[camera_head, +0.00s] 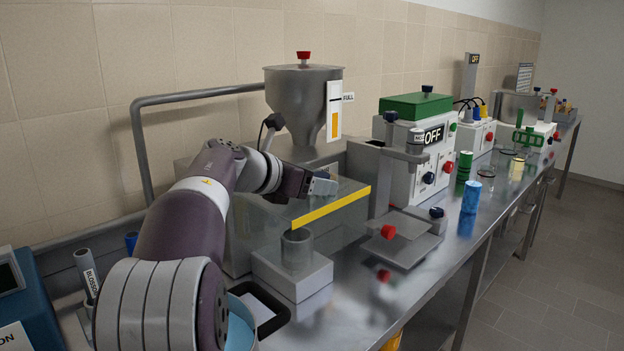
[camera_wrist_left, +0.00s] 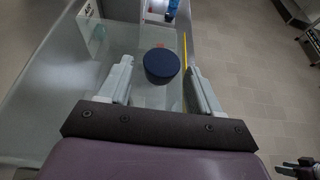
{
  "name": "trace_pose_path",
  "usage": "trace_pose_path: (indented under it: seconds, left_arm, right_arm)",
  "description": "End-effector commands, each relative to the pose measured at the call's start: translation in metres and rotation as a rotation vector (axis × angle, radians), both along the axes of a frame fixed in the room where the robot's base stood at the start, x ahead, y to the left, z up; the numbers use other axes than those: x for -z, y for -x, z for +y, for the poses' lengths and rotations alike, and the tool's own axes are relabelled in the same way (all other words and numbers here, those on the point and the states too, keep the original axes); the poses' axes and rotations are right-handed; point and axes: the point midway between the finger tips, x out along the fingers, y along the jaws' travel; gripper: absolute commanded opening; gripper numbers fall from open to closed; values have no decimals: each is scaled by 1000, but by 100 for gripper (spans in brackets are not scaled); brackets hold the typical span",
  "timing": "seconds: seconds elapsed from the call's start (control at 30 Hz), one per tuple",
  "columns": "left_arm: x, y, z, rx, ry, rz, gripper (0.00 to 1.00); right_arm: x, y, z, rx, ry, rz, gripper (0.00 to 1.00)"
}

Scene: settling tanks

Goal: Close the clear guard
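The clear guard is a see-through panel with a yellow front strip (camera_head: 331,206). It stands raised above a grey metal cup (camera_head: 297,248) on a pale block (camera_head: 292,275). My left gripper (camera_head: 322,184) is just above the guard, behind the strip. In the left wrist view its two fingers (camera_wrist_left: 161,82) are spread, with a dark blue round knob (camera_wrist_left: 161,64) showing between them. I cannot tell whether either finger touches the knob. The yellow strip shows beside the right finger.
A steel hopper (camera_head: 303,100) with a red knob stands behind the guard. A white machine with a green top (camera_head: 415,104) and OFF sign stands to the right. A plate with a red knob (camera_head: 388,231) and a blue cylinder (camera_head: 471,197) are near the bench's front edge.

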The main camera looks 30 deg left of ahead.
Motion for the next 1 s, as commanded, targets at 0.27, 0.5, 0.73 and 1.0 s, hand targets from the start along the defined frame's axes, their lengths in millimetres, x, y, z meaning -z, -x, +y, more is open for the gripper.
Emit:
trace_pose_path:
  seconds: [0.27, 0.5, 0.73, 1.0]
  left_arm:
    - [-4, 1, 0, -2, -1, -7, 64]
    - [-22, 42, 13, -7, -3, -9, 64]
    - [-43, 94, 27, -6, -3, -6, 64]
    - [-51, 114, 32, -2, -1, -6, 64]
  right_arm:
    - [0, 0, 0, 0, 0, 0, 43]
    - [0, 0, 0, 0, 0, 0, 43]
    - [-2, 0, 0, 0, 0, 0, 43]
    - [-2, 0, 0, 0, 0, 0, 43]
